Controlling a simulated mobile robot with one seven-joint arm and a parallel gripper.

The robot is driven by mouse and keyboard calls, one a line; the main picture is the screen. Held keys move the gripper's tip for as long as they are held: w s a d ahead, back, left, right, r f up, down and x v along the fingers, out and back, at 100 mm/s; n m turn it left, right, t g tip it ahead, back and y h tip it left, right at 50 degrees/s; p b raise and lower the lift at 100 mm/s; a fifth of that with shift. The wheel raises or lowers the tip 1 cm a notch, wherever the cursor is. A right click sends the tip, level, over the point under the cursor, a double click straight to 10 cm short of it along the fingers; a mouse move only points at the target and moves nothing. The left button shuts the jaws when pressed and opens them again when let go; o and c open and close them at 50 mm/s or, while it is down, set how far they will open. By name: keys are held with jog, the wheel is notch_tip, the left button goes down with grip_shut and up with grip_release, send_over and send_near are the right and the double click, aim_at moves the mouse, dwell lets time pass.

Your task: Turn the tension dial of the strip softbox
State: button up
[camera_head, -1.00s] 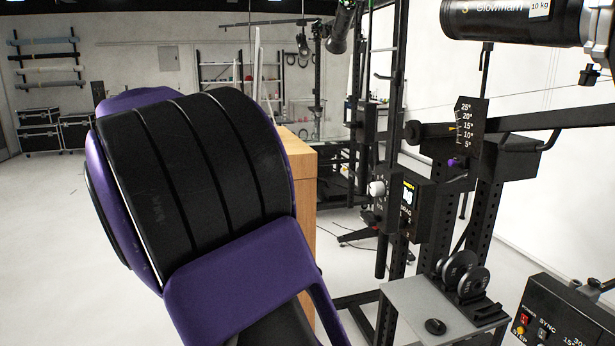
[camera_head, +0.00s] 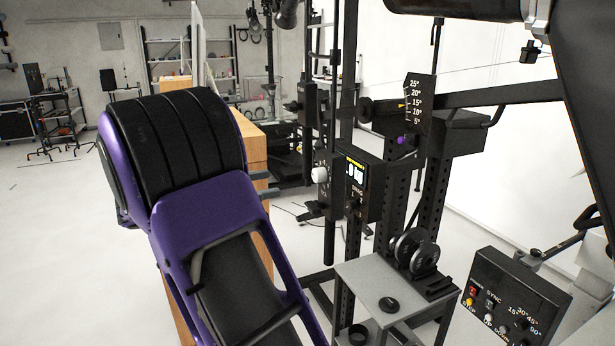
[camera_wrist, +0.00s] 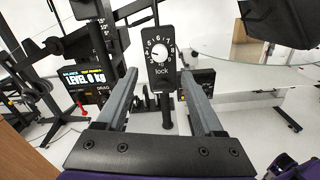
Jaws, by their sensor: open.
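The white dial knob (camera_wrist: 158,54) sits on a black plate (camera_wrist: 162,31) with numbers around it and the word "lock" below. It is ahead of my gripper (camera_wrist: 160,68), in line with the gap between the two grey fingers. The fingers are apart with nothing between them. In the head view the knob (camera_head: 320,174) shows on the side of a dark upright, and the fingertips of my gripper (camera_head: 266,184) point toward it from the left, with a gap between. My purple and black arm hides the rest of the gripper. I cannot tell which part is the softbox.
A lit display box (camera_head: 357,174) is right of the knob. An angle scale plate (camera_head: 419,103) and a long dark bar (camera_head: 500,94) are above. A grey stand top (camera_head: 375,285) holds round weights (camera_head: 414,252). A control box (camera_head: 510,305) is at lower right. A wooden block (camera_head: 253,150) stands behind my arm.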

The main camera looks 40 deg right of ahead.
aim_at(314, 175)
jog(key=x, duration=1)
jog(key=shift+w+d, duration=0.1)
jog(key=shift+d, duration=0.05)
grip_shut()
